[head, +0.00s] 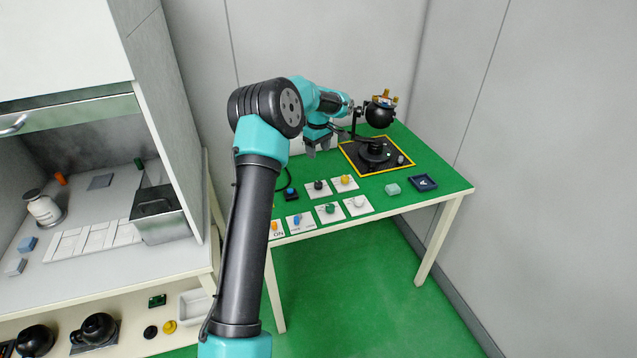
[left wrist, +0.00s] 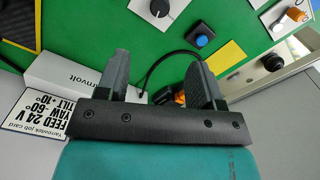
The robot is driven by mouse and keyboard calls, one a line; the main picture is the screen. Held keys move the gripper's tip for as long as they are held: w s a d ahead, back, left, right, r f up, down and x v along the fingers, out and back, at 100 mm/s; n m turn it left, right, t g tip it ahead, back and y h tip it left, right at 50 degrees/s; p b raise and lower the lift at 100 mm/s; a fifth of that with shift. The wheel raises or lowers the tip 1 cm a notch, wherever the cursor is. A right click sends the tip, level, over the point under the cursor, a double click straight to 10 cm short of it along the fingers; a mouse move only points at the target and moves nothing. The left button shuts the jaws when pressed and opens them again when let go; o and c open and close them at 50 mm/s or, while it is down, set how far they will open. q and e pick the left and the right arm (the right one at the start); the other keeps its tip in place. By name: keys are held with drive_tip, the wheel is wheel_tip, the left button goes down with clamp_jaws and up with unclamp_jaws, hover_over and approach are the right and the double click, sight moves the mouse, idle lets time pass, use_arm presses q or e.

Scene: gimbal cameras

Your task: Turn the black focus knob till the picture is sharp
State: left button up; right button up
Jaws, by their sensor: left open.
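The black knob (head: 318,185) sits on a white plate on the green table; it also shows at the top edge of the left wrist view (left wrist: 160,8). My left gripper (head: 322,147) is above the table, behind the knob and apart from it. In the left wrist view its two fingers (left wrist: 158,72) are spread with nothing held between them. A black ball-shaped gimbal camera (head: 380,114) stands on a yellow-edged black base. I cannot make out a screen with the picture. My right gripper is out of view.
Near the black knob are a yellow knob (head: 346,180), a green knob (head: 330,209), a white knob (head: 359,202) and a blue button (head: 291,193). A white box (left wrist: 75,75) and a job card (left wrist: 38,118) lie by the fingers.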

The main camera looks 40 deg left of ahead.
sight(318, 183)
use_arm(q)
wheel_tip(318, 183, down, 15)
idle(0.5)
drive_tip(key=shift+c, duration=0.3)
drive_tip(key=c, duration=0.9)
drive_tip(key=shift+o, duration=0.2)
drive_tip(key=shift+m, duration=2.9)
